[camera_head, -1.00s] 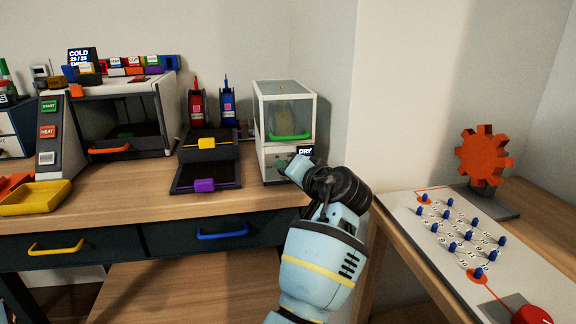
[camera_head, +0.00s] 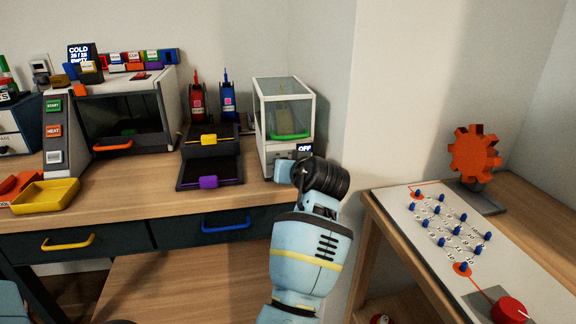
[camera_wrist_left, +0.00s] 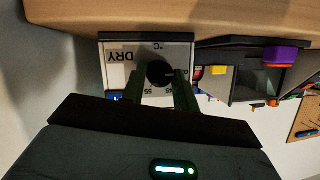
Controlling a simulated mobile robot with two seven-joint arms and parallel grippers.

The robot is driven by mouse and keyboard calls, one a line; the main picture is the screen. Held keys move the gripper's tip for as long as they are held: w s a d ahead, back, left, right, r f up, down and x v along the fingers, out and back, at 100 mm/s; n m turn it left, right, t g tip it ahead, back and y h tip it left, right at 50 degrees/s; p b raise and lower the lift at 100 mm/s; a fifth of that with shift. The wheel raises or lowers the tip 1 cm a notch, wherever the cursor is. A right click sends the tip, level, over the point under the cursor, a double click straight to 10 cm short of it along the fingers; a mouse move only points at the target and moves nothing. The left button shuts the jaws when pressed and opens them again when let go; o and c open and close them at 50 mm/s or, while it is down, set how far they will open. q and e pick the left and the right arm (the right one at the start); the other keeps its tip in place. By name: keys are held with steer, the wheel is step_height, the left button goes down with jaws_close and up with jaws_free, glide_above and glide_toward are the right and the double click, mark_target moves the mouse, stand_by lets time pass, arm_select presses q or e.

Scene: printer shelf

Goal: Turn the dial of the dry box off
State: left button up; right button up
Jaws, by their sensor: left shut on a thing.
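The dry box (camera_head: 284,112) is a white-framed, clear-sided box with a green handle (camera_head: 290,136), standing at the right end of the desk. Its small dark display (camera_head: 304,149) reads OFF. In the left wrist view the front panel, upside down, shows the printed word DRY (camera_wrist_left: 124,57) and a round black dial (camera_wrist_left: 160,73). My left gripper (camera_wrist_left: 160,88) has its two fingers around the dial and is shut on it. In the head view my left wrist (camera_head: 318,180) hides the dial and fingertips. My right gripper is not in view.
To the left are a two-level black stand with yellow and purple handles (camera_head: 209,160), a dark-windowed machine (camera_head: 120,115) and a yellow tray (camera_head: 45,196). A side table (camera_head: 440,250) on the right holds a pegged board and an orange gear (camera_head: 474,152).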

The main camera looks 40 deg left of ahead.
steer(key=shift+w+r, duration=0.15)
arm_select(q)
steer(key=o, duration=1)
steer(key=shift+c, duration=0.2)
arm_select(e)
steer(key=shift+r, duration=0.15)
